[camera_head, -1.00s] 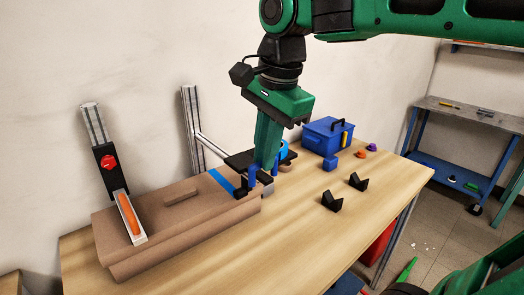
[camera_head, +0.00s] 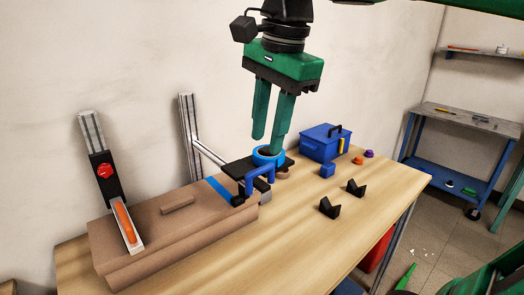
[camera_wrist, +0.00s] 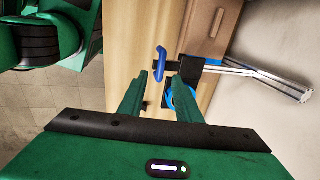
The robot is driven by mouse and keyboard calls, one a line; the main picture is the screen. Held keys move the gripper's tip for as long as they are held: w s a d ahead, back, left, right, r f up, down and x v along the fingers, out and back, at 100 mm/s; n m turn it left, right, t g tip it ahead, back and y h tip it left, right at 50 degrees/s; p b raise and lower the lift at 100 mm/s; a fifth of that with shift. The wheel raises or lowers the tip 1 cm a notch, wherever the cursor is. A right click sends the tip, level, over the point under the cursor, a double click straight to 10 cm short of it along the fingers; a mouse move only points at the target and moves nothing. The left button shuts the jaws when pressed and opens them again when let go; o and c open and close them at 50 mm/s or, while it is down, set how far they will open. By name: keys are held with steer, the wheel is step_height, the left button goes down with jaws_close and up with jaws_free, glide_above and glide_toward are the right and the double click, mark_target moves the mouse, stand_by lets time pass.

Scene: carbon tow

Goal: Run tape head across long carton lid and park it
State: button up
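The tape head (camera_head: 241,168) sits at the right end of the long carton (camera_head: 170,250), with a blue handle (camera_head: 262,174), a black plate and a blue tape roll (camera_head: 268,152). A blue tape strip (camera_head: 219,188) lies across the lid near that end. My gripper (camera_head: 266,146) is open and empty, pointing down above the tape head and apart from the handle. In the wrist view, the blue handle (camera_wrist: 160,64) lies beyond my open fingers (camera_wrist: 160,82). The roll (camera_wrist: 171,97) is partly hidden by a finger.
An orange-handled clamp (camera_head: 125,224) on an upright rests on the carton's left end. A metal rail (camera_head: 188,130) stands behind. Two black V-blocks (camera_head: 330,208) (camera_head: 356,187), a blue cube (camera_head: 328,170) and a blue toolbox (camera_head: 322,143) are to the right. The table's front right is clear.

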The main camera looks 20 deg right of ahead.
steer(key=shift+s+d+r, duration=0.1)
steer(key=shift+s+r, duration=0.1)
steer(key=shift+r, duration=0.8)
steer(key=shift+s+d+r, duration=0.1)
steer(key=shift+s+r, duration=0.05)
steer(key=shift+r, duration=0.8)
steer(key=s+d+f+n+g, duration=0.1)
steer(key=s+d+f+n, duration=0.2)
steer(key=d+f, duration=0.6)
steer(key=s+d+f+n, duration=0.2)
steer(key=s+d+f, duration=0.1)
steer(key=d+f, duration=0.65)
steer(key=s+d+f+n+g, duration=0.1)
steer(key=s+d+f+n, duration=0.1)
steer(key=s+f, duration=0.5)
step_height(320, 180, down, 3)
steer(key=shift+s+d+r+n, duration=0.15)
steer(key=shift+d+r+n, duration=0.1)
steer(key=shift+n, duration=0.25)
